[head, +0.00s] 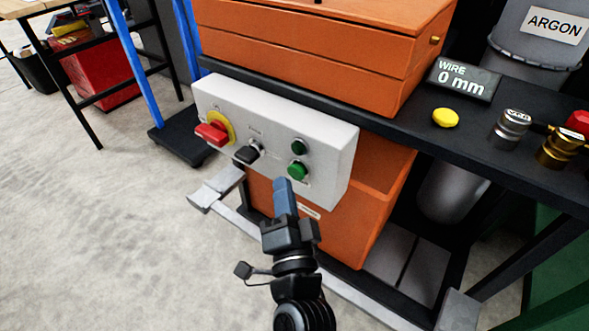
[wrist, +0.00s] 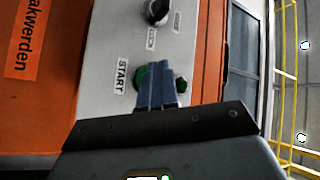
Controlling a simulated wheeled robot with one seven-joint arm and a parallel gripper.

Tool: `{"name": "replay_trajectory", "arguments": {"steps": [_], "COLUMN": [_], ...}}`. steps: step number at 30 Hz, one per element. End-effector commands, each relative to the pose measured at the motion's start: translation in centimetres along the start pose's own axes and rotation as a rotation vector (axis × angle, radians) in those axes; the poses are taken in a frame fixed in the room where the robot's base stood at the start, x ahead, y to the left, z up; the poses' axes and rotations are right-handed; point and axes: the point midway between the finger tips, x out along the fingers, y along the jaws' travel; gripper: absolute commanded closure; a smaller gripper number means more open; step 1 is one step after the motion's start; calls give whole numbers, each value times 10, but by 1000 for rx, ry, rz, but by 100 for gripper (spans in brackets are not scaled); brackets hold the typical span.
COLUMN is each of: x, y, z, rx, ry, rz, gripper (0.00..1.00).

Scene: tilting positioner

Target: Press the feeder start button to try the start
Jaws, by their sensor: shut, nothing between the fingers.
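The feeder start button is the lower, brighter green round button (head: 298,170) on the light grey control panel (head: 330,165). In the wrist view this green button (wrist: 140,76) shows beside the label START (wrist: 121,76), partly hidden behind my fingers. My gripper (head: 281,184) is shut and empty, its blue fingers together. In the head view the fingertips lie just below and left of the button, in front of the panel. In the wrist view the gripper (wrist: 156,68) overlaps the button's right part. I cannot tell whether the tips touch it.
A darker green round piece (head: 299,147) sits above the button. Left of it are a black rotary switch (head: 247,154) and a red switch on yellow (head: 212,132). The panel hangs under a black table edge (head: 375,125). An orange bin (head: 375,215) stands below.

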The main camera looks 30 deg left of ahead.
Motion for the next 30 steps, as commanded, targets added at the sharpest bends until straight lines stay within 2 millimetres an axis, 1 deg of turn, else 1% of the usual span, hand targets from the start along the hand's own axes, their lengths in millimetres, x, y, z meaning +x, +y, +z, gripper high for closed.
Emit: {"name": "replay_trajectory", "arguments": {"steps": [5,8,21,25,30], "x": [0,-3,-30,-34,-35], "y": [0,-4,-24,-26,-25], "z": [0,2,21,24,26], "rx": [0,0,0,0,0], "ry": [0,-1,-1,0,0], "rz": [0,0,1,0,0], "gripper": [100,100,100,100,100]}}
